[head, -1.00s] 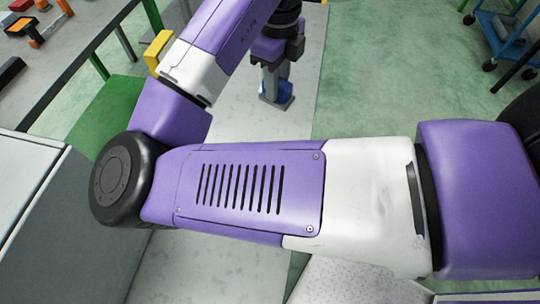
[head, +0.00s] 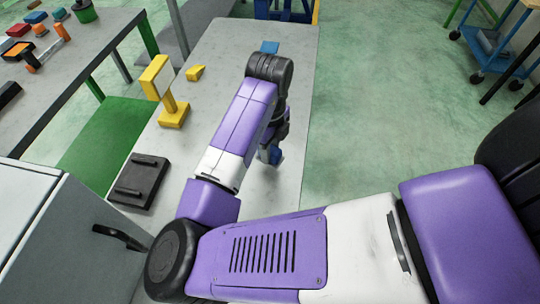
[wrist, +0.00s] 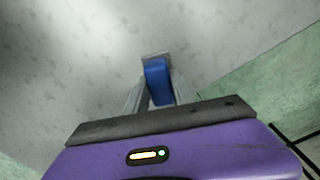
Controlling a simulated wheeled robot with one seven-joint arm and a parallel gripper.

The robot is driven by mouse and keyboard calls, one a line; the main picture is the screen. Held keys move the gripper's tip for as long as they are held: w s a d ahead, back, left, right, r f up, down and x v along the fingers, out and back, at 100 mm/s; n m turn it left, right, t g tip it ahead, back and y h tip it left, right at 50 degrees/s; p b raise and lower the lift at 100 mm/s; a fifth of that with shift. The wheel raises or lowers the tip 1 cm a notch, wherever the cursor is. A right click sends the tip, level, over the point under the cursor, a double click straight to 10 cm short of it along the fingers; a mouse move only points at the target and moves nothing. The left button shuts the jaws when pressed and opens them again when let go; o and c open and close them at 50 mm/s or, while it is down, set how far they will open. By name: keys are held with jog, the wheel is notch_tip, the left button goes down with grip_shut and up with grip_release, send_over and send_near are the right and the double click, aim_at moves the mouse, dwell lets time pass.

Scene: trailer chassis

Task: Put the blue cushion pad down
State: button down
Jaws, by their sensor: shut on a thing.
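The blue cushion pad (wrist: 158,84) is clamped between the fingers of my gripper (wrist: 157,95) in the wrist view. My gripper is shut on the pad. The pad is over the table top; I cannot tell whether it touches it. My arm and fingers hide part of the pad and the table.
A flat blue piece (head: 269,47) lies at the table's far end. A blue cart (head: 490,45) stands far right on green floor.

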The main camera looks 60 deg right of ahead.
jog(key=shift+f, duration=1.95)
jog(key=shift+f, duration=0.2)
jog(key=c, duration=1.1)
grip_release()
jog(key=shift+r, duration=0.15)
